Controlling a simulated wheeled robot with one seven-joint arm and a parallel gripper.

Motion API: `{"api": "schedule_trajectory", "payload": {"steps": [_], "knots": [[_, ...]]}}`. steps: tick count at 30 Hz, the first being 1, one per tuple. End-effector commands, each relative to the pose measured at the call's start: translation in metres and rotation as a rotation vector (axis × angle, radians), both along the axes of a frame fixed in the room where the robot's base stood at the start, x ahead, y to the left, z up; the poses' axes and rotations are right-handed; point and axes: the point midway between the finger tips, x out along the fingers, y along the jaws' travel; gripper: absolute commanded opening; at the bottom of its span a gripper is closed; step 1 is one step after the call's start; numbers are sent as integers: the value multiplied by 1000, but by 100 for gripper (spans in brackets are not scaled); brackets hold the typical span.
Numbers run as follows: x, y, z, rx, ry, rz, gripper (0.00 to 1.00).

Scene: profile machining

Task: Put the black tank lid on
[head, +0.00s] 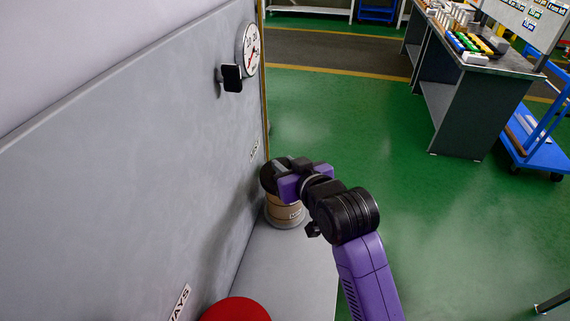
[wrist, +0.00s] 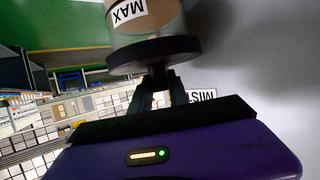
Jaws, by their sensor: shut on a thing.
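The tank (head: 286,212), a tan cylinder on a grey ledge against the grey panel, is partly covered by my arm. The black lid (head: 267,178) shows as a dark round shape at its top. In the wrist view, where things appear upside down, the lid (wrist: 153,54) is a wide black disc against the open end of the tank (wrist: 150,18), which bears a MAX label. I cannot tell whether it is fully seated. My gripper (wrist: 160,88) is shut on the lid's grip part, which the fingers mostly hide. My gripper also shows in the head view (head: 283,168).
The grey panel (head: 130,150) stands close on the left, with a round gauge (head: 251,48) and a black device (head: 232,79) sticking out. A red round thing (head: 237,310) is at the bottom. Green floor lies open to the right; a workbench (head: 470,90) stands farther back.

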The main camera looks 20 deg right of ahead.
Motion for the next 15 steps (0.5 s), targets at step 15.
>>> {"api": "schedule_trajectory", "payload": {"steps": [15], "knots": [[0,0,-13,0,1,0,0]]}}
